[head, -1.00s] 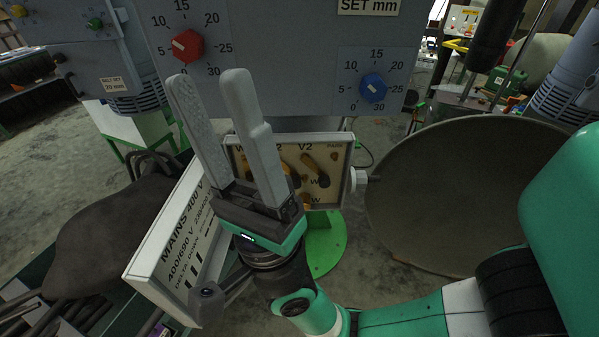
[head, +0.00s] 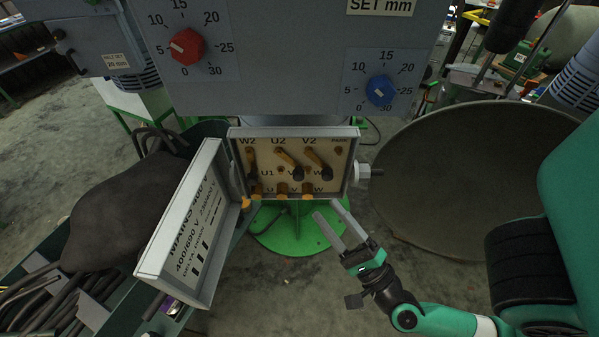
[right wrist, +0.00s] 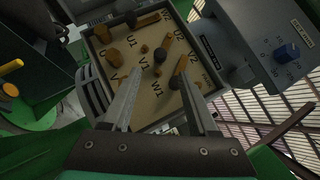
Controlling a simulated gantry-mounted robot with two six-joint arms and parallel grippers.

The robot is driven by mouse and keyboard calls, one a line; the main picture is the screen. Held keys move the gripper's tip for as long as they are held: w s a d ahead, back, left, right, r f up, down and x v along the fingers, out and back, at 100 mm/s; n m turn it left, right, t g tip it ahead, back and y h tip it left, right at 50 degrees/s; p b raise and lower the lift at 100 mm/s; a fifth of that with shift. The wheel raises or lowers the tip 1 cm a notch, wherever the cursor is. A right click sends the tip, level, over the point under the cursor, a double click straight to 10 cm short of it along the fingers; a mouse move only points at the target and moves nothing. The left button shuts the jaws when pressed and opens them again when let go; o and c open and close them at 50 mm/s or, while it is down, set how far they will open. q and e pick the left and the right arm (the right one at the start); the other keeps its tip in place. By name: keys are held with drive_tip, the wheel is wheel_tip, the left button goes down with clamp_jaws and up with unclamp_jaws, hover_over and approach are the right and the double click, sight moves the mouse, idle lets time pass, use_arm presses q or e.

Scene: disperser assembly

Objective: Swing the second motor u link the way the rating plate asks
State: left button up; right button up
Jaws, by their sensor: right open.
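The open terminal box (head: 352,165) shows brass links with dark knobs. The link at U2 (head: 287,158) slants down to the right, its knob near the V1 label. The link at V2 (head: 316,158) slants the same way. The link at W2 (head: 250,158) runs nearly straight down. The rating plate (head: 190,230) on the hinged lid reads "MAINS 400 V", "400/690 V" and a line starting "DELTA: DOWN". My right gripper (head: 341,222) is open and empty, below and right of the box. In the right wrist view, the U2 link (right wrist: 163,47) shows beyond the fingers. My left gripper is not in view.
A grey panel above the box carries a red dial (head: 186,46) and a blue dial (head: 379,91). A large round dish (head: 450,190) stands at the right. A dark sack (head: 120,205) and a green bin of rods lie at the left. Floor shows in front of the box.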

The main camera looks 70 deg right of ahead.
sight(299, 179)
drive_tip(key=p+x, duration=0.2)
drive_tip(key=x, duration=0.8)
drive_tip(key=shift+s+r+p, duration=0.15)
drive_tip(key=shift+s+p, duration=0.05)
drive_tip(key=shift+p, duration=0.2)
drive_tip(key=shift+w+d, duration=0.35)
drive_tip(key=shift+w, duration=0.2)
clamp_jaws()
drive_tip(key=shift+a, duration=0.1)
